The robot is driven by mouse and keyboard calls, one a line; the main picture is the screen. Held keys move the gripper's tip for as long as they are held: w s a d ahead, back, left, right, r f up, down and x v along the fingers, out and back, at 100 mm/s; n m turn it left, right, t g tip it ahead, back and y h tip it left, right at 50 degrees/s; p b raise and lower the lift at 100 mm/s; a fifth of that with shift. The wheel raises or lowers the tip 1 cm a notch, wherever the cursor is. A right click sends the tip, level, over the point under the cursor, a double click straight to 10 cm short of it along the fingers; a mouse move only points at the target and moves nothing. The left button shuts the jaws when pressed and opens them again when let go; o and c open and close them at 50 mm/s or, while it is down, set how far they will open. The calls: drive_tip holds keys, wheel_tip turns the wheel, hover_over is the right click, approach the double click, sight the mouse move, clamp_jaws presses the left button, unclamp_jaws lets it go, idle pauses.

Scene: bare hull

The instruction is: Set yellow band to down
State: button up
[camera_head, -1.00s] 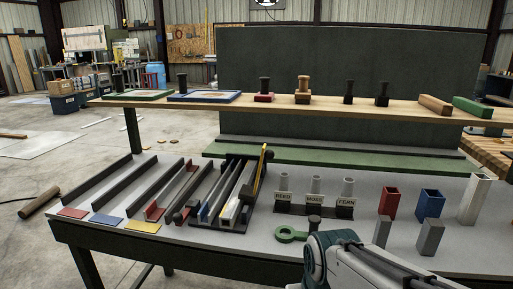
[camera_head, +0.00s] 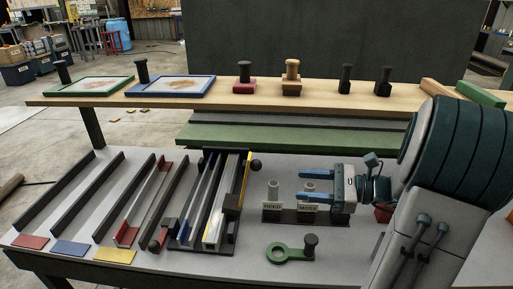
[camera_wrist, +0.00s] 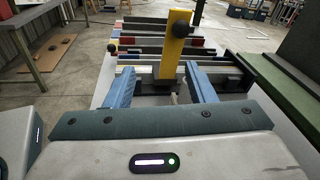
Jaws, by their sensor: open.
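The yellow band (camera_head: 247,180) is a narrow bar at the right side of a dark rack (camera_head: 176,246) on the table. A black ball knob (camera_head: 256,165) is at its far end. In the wrist view the yellow band (camera_wrist: 173,50) rises ahead, between the finger lines and beyond the fingertips. My gripper (camera_head: 306,185) is open, with blue fingers pointing left toward the rack, above the labelled posts. In the wrist view my gripper (camera_wrist: 158,76) is empty. The band appears apart from the fingers.
Posts labelled REED (camera_head: 273,190) and MOSS (camera_head: 307,206) stand below my gripper. A green ring handle (camera_head: 279,252) lies in front. Dark rails and coloured pads are at left. A wooden shelf (camera_head: 210,100) with stamps runs behind. My arm hides the table's right side.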

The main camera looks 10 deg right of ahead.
sight(261, 164)
drive_tip(key=w+a+r+m+t+p, duration=0.1)
drive_tip(key=w+a, duration=0.7)
drive_tip(key=a, duration=0.1)
drive_tip(key=shift+w+a, duration=0.15)
drive_tip(key=shift+a, duration=0.1)
drive_tip(key=shift+r, duration=0.1)
clamp_jaws()
drive_tip(key=shift+r, duration=0.2)
